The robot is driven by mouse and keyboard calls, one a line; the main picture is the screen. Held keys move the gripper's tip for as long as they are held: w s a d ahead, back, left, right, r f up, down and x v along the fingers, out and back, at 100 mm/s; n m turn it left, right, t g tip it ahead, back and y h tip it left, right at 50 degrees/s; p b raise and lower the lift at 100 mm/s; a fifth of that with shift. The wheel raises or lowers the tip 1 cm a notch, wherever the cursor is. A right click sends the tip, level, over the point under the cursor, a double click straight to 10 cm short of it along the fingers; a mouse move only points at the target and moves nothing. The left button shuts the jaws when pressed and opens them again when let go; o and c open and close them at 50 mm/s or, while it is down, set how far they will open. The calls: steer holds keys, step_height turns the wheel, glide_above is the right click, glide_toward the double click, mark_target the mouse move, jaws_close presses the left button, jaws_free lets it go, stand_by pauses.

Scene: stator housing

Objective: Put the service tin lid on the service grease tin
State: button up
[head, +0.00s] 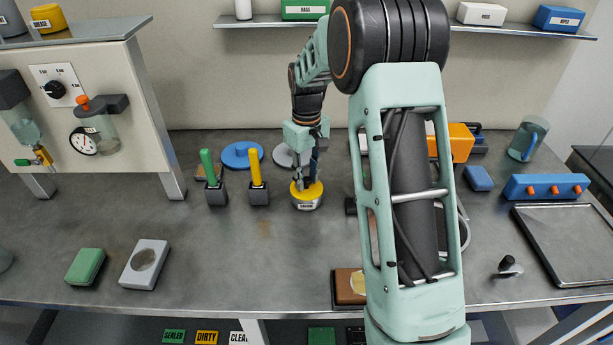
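A small round tin (306,204) with a pale label stands on the bench near the centre; the label is too small to read. Its top is yellow, and I cannot tell whether that is a lid or part of the tin. My gripper (306,184) points down at this yellow top, with its fingertips at or just above it. Whether the fingers grip anything is unclear. A blue round disc with a raised middle (240,155) and a flat grey disc (287,156) lie behind; I cannot tell if either is a lid.
Green-handled (209,168) and yellow-handled (257,170) tools stand in dark blocks left of the tin. A green block (85,266) and a grey block with a round recess (145,264) lie front left. A tray (580,243) lies at right.

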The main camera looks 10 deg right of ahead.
steer(key=shift+o, duration=1.4)
steer(key=shift+r, duration=0.1)
step_height(320, 180, up, 12)
